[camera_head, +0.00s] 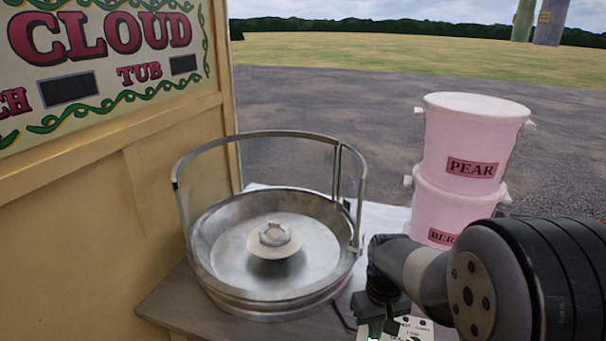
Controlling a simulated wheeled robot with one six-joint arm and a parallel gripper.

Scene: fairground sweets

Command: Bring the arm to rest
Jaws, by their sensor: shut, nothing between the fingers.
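My arm reaches in from the right edge, in front of the tubs. My gripper (376,318) hangs at its end, low in the picture near the bottom edge. It is shut with nothing held. It is small and dark here, and its tips are hard to make out. It is to the right of the round metal candy floss pan (215,285), apart from it.
The pan, with a spinner head (275,236) and a raised metal hoop (178,200), stands on a table (165,305). Two stacked pink tubs, PEAR (470,135) above another (430,205), stand right. A sign wall (100,190) closes the left.

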